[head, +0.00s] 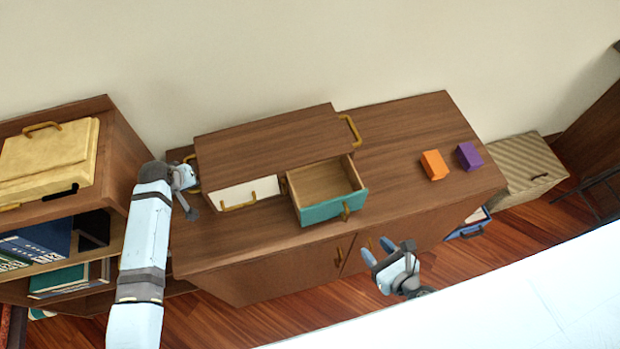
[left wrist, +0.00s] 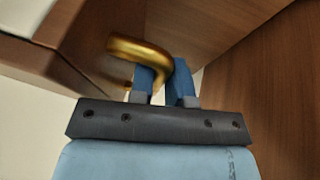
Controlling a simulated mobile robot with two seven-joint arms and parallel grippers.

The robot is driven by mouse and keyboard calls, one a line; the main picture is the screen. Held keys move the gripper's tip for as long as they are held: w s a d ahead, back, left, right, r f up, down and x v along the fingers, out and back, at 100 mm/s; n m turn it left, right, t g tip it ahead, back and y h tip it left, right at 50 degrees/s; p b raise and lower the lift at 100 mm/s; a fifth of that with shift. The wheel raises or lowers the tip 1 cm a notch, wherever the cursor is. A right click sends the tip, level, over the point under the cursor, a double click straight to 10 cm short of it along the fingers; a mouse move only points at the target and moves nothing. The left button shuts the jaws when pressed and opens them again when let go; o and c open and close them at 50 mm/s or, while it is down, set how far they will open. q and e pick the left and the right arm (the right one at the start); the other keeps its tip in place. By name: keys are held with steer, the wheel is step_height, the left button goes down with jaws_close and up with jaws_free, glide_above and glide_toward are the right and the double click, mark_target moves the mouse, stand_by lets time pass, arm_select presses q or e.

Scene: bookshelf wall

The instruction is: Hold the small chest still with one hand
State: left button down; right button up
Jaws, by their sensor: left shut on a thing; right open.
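The small wooden chest (head: 265,137) stands on a brown cabinet (head: 420,120). It has a white drawer (head: 250,192), closed, and a teal-fronted drawer (head: 333,207), pulled open and looking empty. A gold handle (head: 351,130) is on its right side. My left gripper (head: 190,184) is at the chest's left side. In the left wrist view its blue fingers (left wrist: 167,80) are shut on the gold left side handle (left wrist: 138,48). My right gripper (head: 377,250) is open and empty, in front of the cabinet, below and right of the open drawer.
An orange block (head: 434,165) and a purple block (head: 469,156) sit on the cabinet top to the right. A bookshelf (head: 118,140) with books and a yellow box (head: 48,160) stands at left. A striped box (head: 525,165) is at right.

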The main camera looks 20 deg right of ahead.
arm_select(q)
steer(key=shift+s+d, duration=0.1)
steer(key=shift+d, duration=0.05)
stand_by(0.6)
steer(key=c, duration=1)
jaws_free()
steer(key=shift+r, duration=0.15)
